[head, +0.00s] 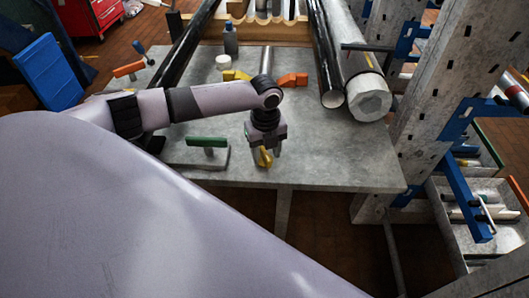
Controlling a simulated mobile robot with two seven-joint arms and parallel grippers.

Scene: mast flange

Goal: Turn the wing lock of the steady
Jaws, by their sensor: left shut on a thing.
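My left gripper (265,146) points down over the front part of the grey bench top. It is shut on a small yellow piece (264,159), which looks like the wing lock. The fingers hide its upper part, and I cannot tell how far it is turned. The body of the steady cannot be made out clearly under the gripper. My right gripper is not in view.
Left of the gripper stands a grey block with a green bar (207,142). Behind it are a yellow piece (236,76), an orange piece (292,80), a dark bottle (231,40) and long tubes (350,50). A perforated steel post (440,90) rises at right. The bench's front right is bare.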

